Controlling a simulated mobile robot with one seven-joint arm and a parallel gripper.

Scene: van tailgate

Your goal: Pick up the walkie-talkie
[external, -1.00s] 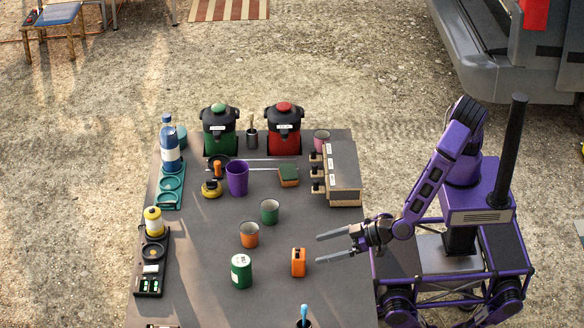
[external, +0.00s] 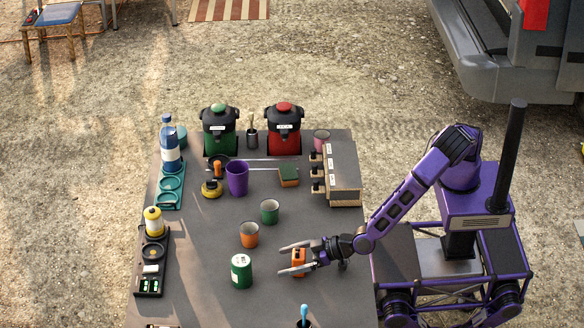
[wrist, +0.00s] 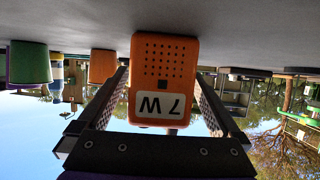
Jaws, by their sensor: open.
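The orange walkie-talkie (external: 299,257) stands on the dark table near its right side. In the wrist view its face (wrist: 164,75) shows a grille of dark holes and a white label, upside down, between the two fingers. My gripper (external: 289,259) is open, with one finger on the far side and one on the near side of the walkie-talkie. In the wrist view a gap shows beside the walkie-talkie at both fingers (wrist: 160,95).
A green can (external: 241,272) stands left of the gripper. An orange cup (external: 249,235) and a green cup (external: 269,211) stand just beyond it. A wooden-sided box unit (external: 342,172) is at the table's right edge. A blue-handled item (external: 304,314) is at the front.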

